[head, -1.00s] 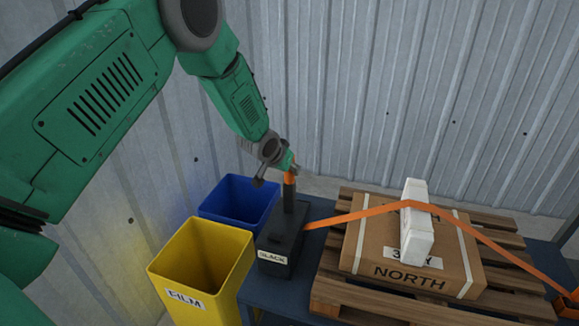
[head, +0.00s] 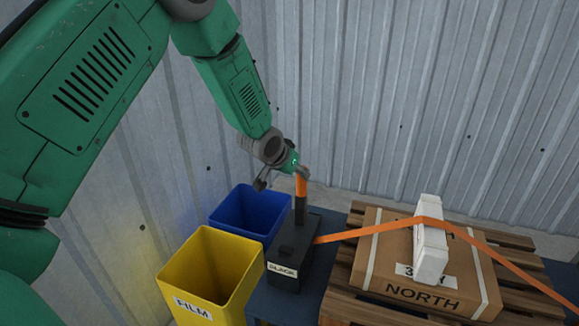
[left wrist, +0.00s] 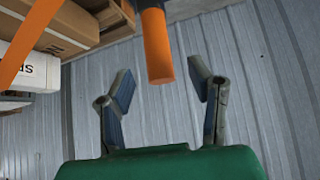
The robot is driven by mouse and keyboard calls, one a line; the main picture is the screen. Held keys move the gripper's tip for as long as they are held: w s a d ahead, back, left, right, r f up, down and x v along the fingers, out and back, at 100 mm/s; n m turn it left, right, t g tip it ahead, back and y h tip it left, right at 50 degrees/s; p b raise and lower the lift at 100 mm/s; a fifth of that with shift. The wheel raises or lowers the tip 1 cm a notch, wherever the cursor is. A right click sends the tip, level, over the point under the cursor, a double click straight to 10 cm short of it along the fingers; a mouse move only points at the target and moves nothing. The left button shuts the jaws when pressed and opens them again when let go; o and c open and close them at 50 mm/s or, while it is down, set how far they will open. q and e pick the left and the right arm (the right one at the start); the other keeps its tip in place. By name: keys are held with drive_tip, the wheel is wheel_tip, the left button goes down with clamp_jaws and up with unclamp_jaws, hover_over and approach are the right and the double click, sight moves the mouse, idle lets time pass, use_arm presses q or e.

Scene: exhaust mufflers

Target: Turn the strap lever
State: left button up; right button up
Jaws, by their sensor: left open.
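The strap lever (head: 301,187) is a dark upright post with an orange grip. It stands on a black box (head: 290,263) with a label that seems to read SLACK. An orange strap (head: 350,234) runs from this box over the carton. My left gripper (head: 283,177) is open at the top of the lever, beside the orange grip. In the left wrist view, the orange grip (left wrist: 158,52) shows between and beyond the two spread fingers, with a visible gap on each side. Its lower post is mostly out of that view. My right gripper is not in view.
A carton marked NORTH (head: 385,283) lies on a wooden pallet (head: 335,298) at right, with a white block (head: 431,250) under the strap. A yellow FILM bin (head: 180,275) and a blue bin (head: 240,225) stand left of the box. A corrugated wall is behind.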

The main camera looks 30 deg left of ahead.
use_arm(q)
drive_tip(key=v, duration=0.5)
drive_tip(key=shift+s+r, duration=0.15)
drive_tip(key=s+d+f+g+b, duration=0.15)
drive_tip(key=s+d+f, duration=0.25)
drive_tip(key=s+f, duration=0.5)
drive_tip(key=s+d+f+g+b, duration=0.1)
drive_tip(key=s+d+f+g, duration=0.15)
drive_tip(key=s+f, duration=0.65)
drive_tip(key=s+d+f+g, duration=0.1)
drive_tip(key=s+f, duration=0.2)
drive_tip(key=s, duration=0.4)
drive_tip(key=s+d+f+g, duration=0.1)
drive_tip(key=s+d+f, duration=0.1)
drive_tip(key=s+f, duration=0.2)
drive_tip(key=s+d+f+m+g+b, duration=0.1)
drive_tip(key=s+f, duration=0.3)
drive_tip(key=s, duration=0.5)
drive_tip(key=shift+s+d+g, duration=0.15)
drive_tip(key=shift+s+g, duration=0.15)
drive_tip(key=shift+s, duration=0.1)
